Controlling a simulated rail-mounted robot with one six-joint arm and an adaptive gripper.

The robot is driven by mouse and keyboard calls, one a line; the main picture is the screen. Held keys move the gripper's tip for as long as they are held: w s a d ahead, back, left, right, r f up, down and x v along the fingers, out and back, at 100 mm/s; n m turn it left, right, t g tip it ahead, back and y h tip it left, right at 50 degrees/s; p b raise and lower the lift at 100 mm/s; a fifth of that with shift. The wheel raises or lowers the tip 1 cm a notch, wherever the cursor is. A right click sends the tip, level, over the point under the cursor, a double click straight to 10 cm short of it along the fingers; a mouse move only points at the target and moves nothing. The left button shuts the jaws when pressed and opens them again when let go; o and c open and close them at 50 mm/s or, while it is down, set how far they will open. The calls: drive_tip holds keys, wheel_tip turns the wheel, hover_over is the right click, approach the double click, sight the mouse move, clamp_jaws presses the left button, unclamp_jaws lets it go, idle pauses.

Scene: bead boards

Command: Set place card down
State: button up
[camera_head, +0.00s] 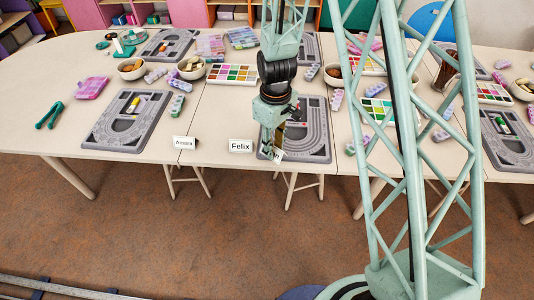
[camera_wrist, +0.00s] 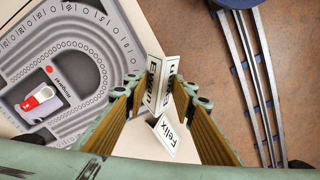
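My gripper (camera_head: 277,143) points down at the front edge of the table, in front of a grey bead board. Its two fingers (camera_wrist: 159,95) close around a white folded place card (camera_wrist: 157,88) with a name like "Ewen". In the head view the card (camera_head: 272,155) shows tilted at the fingertips, partly hidden by the gripper. It looks larger than the Felix card in the wrist view; whether it touches the table I cannot tell. The "Felix" card (camera_head: 241,146) stands on the table just left of my gripper; in the wrist view it (camera_wrist: 167,136) appears between the fingers.
The grey bead board (camera_head: 316,140) lies right beside the gripper; another board (camera_head: 127,121) lies further left, with a name card (camera_head: 183,142) near it. A bead tray (camera_head: 231,75) and bowls (camera_head: 191,68) sit behind. The table's front edge drops to brown floor (camera_head: 150,220).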

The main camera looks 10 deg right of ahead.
drive_tip(key=w+d+m, duration=0.2)
drive_tip(key=d, duration=0.1)
drive_tip(key=w+d+m, duration=0.5)
drive_tip(key=shift+w+d+r+m, duration=0.1)
drive_tip(key=shift+w+d+m, duration=0.2)
drive_tip(key=shift+d, duration=0.1)
drive_tip(key=shift+w+d+m, duration=0.35)
drive_tip(key=shift+d+m, duration=0.05)
drive_tip(key=shift+d, duration=0.15)
drive_tip(key=shift+d, duration=0.1)
